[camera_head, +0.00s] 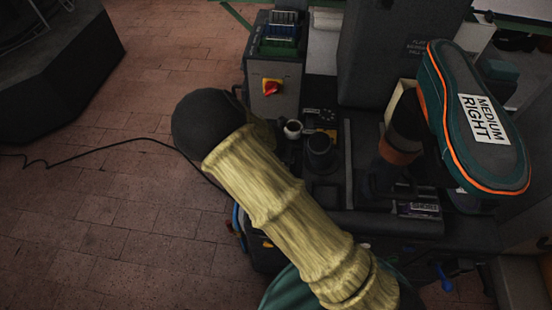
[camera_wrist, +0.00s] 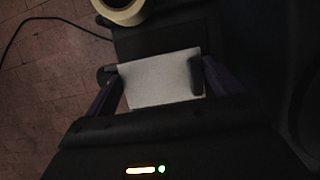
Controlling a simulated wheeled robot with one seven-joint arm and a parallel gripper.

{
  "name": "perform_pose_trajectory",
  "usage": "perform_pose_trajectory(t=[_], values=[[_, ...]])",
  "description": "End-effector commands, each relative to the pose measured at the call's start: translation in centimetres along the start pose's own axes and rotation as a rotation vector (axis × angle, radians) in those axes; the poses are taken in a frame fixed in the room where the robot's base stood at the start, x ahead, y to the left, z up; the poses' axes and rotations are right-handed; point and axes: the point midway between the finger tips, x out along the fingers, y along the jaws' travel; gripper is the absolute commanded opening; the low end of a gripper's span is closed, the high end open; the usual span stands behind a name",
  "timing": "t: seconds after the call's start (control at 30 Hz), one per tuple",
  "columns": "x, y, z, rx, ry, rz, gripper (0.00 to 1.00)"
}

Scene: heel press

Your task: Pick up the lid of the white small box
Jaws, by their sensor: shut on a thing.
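In the wrist view, a pale white rectangular piece (camera_wrist: 160,88), which looks like the lid of the white small box, lies between the two dark fingers of my gripper (camera_wrist: 152,70). The fingers are shut on its left and right edges. Only its flat top face shows. I cannot tell whether a box is under it or whether it is apart from one. In the head view I cannot make out the white box, its lid or my gripper; my sleeved arm crosses the middle of that view.
A cream tape roll (camera_wrist: 120,9) is at the top of the wrist view, near a dark surface (camera_wrist: 165,42). The head view shows the dark machine (camera_head: 390,55), a red-and-yellow switch (camera_head: 271,87), and a shoe form marked "MEDIUM RIGHT" (camera_head: 500,158). Brick floor (camera_head: 95,210) is open at left, with a cable.

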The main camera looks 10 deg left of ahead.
Motion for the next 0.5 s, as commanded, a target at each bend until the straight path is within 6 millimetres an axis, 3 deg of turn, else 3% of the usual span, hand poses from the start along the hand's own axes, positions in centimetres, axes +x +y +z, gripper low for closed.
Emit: perform_pose_trajectory(t=[0.1,0.37,0.5], values=[[-2.4,-0.1,1.1,0.003,-0.002,0.002,0.78],[-6.2,-0.1,2.6,0.003,-0.001,0.0,0.78],[-6.0,2.0,2.6,-0.001,0.0,-0.002,0.78]])
